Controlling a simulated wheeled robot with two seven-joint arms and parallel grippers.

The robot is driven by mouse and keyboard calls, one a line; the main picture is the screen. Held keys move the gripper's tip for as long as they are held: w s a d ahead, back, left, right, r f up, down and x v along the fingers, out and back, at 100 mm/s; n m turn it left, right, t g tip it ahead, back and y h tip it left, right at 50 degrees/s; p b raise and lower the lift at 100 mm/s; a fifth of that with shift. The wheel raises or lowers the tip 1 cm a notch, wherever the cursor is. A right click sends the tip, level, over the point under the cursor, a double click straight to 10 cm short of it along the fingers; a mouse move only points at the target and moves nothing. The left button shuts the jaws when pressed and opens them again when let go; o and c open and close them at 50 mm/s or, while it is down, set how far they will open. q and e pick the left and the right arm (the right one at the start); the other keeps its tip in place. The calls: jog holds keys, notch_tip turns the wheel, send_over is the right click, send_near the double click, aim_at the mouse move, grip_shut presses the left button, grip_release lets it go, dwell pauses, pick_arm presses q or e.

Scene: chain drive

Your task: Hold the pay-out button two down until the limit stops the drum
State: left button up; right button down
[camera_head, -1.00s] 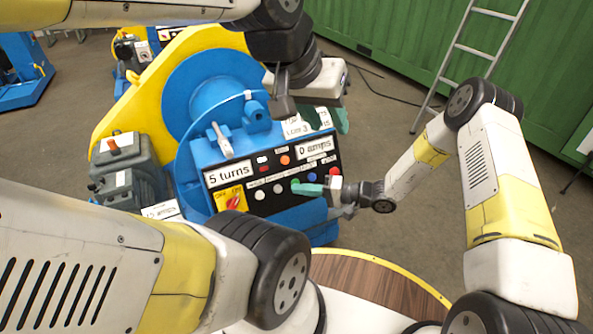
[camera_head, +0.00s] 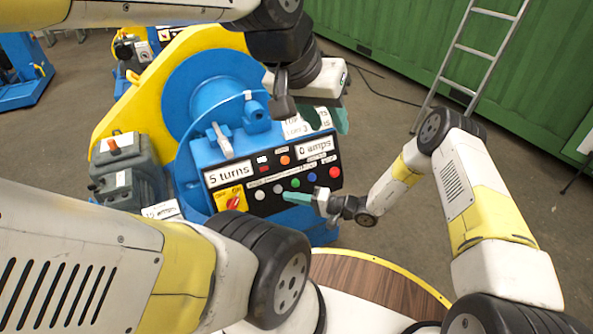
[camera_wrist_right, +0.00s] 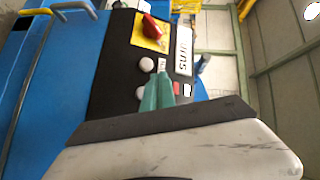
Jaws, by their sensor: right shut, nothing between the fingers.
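The black control panel (camera_head: 245,198) on the blue drum machine reads "5 turns" and "0 amps". Its lower row holds two white buttons (camera_head: 278,188), a green button (camera_head: 295,183), a blue button (camera_head: 311,177) and a red button (camera_head: 335,172). The small labels are unreadable, so I cannot tell which is pay-out two. My right gripper (camera_head: 287,196) is shut and empty, its green fingertips just below the right white button; contact is unclear. In the right wrist view the fingertips (camera_wrist_right: 160,78) are close to two white buttons (camera_wrist_right: 147,64). My left gripper (camera_head: 341,120) hangs above the panel's right end.
A red switch (camera_head: 233,202) on a yellow plate is at the panel's left end. The blue drum (camera_head: 215,85) in its yellow frame stands behind. A ladder (camera_head: 470,55) leans by a green container wall (camera_head: 400,35). A wooden round top (camera_head: 375,280) lies in front.

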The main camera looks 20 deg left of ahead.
aim_at(278, 189)
jog(key=shift+w+a+f, duration=0.65)
jog(key=shift+w+a, duration=0.2)
jog(key=shift+a, duration=0.15)
jog(key=shift+w+a+f, duration=0.65)
jog(key=shift+w+a, duration=0.15)
jog(key=shift+a, duration=0.15)
jog(key=shift+w, duration=0.1)
dwell(0.6)
jog(key=shift+w+a+f, duration=0.15)
jog(key=shift+a, duration=0.1)
